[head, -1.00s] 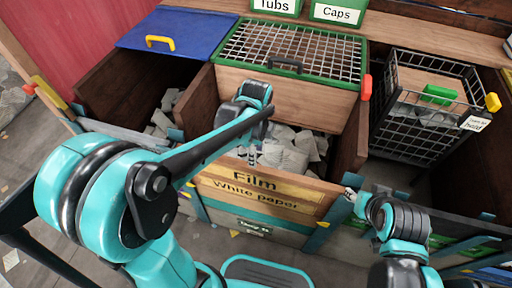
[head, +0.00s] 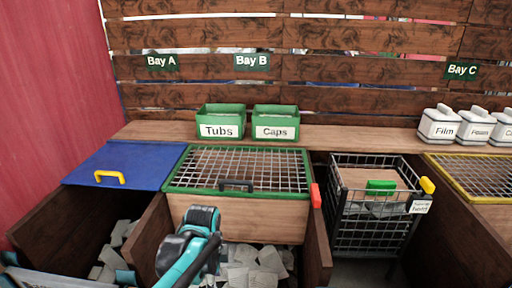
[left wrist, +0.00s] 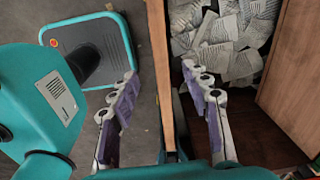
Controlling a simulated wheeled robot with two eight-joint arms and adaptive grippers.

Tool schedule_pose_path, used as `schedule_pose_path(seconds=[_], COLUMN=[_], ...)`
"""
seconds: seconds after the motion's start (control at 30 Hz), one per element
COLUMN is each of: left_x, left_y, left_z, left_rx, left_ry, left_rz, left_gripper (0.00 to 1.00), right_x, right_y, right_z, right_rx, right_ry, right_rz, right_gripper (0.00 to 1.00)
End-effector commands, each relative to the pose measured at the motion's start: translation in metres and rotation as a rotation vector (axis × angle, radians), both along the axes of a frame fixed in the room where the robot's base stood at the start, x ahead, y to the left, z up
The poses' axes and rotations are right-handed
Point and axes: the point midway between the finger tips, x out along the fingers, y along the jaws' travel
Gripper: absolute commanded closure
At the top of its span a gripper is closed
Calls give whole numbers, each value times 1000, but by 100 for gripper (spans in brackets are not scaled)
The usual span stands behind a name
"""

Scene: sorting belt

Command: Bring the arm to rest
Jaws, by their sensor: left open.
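My left arm (head: 190,250) rises from the bottom of the head view, over the middle bay; its fingers are hidden there. In the left wrist view my left gripper (left wrist: 159,80) is open and empty. The top edge of a wooden panel (left wrist: 158,60) shows between its two fingers. I cannot tell whether they touch it. Floor shows on the left of that panel and a bin of crumpled paper (left wrist: 225,40) on the right. My right arm and gripper are not in the head view.
A blue lid (head: 125,165) covers the left bay's back. A green-framed mesh lid (head: 240,170) stands behind my left arm, with green tubs (head: 220,120) beyond. A black wire crate (head: 370,205) stands to the right. Wooden dividers (head: 150,240) separate the bays.

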Motion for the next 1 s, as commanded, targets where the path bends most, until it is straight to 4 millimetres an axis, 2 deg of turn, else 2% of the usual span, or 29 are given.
schedule_pose_path(seconds=[0.23,0.4,0.5,0.7,0.93,0.97,1.0], left_x=[-45,-73,-85,-96,-96,-96,-96], left_y=[21,33,38,43,44,44,44], left_z=[25,30,30,27,27,27,27], left_rx=[-99,-250,-346,-469,-489,-489,-489], left_ry=[-214,-353,-410,-459,-465,-464,-464], left_rz=[572,997,1194,1406,1439,1438,1438], left_gripper=[52,52,52,52,52,60,66], right_x=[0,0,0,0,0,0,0], right_y=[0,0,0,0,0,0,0], right_z=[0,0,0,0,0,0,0], right_rx=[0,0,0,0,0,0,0], right_ry=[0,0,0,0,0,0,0], right_rz=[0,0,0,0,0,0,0], right_gripper=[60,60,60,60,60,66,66])
